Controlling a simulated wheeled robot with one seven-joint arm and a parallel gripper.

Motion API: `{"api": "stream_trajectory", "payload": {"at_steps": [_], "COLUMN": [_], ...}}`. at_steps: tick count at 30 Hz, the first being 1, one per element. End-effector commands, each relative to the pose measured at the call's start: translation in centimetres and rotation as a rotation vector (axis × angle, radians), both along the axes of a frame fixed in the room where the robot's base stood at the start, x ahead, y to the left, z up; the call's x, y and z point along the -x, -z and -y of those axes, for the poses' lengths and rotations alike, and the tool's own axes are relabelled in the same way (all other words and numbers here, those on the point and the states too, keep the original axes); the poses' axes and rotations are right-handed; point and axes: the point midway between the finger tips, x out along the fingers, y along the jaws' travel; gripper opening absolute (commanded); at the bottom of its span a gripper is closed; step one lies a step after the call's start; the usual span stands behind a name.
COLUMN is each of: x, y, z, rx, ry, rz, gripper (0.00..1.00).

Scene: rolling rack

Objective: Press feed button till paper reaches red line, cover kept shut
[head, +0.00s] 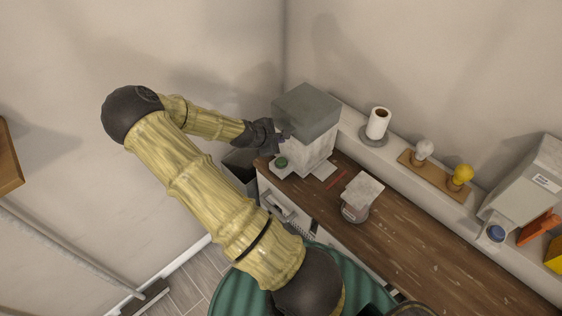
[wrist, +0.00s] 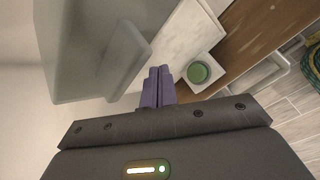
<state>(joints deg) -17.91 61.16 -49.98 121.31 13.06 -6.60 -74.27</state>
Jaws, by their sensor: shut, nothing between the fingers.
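The paper machine has a pale marbled body (head: 316,152) and a grey cover (head: 306,108), which looks shut. The round green feed button (head: 281,162) sits on a small pale base at the body's lower left. It also shows in the wrist view (wrist: 198,72), right of my fingers. A white paper strip (head: 325,170) lies in front of the body, with a gap between its end and the red line (head: 337,180) on the wooden top. My gripper (head: 287,137) is shut and empty beside the machine, above the button. Its purple fingers (wrist: 160,72) point toward the body, close to the grey cover (wrist: 85,45).
A white roll (head: 377,123) and a board with white and yellow knobs (head: 437,174) stand on the back ledge. A small stand with a pale top (head: 361,192) is on the wooden counter (head: 415,240). A dark bin (head: 240,166) stands left of the counter.

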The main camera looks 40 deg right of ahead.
Motion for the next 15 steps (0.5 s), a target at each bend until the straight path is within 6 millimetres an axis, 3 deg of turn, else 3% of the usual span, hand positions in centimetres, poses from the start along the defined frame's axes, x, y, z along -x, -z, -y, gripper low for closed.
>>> {"api": "stream_trajectory", "payload": {"at_steps": [15], "x": [0.0], "y": [6.5], "z": [0.0], "rx": [0.0], "ry": [0.0], "rz": [0.0], "gripper": [0.0]}}
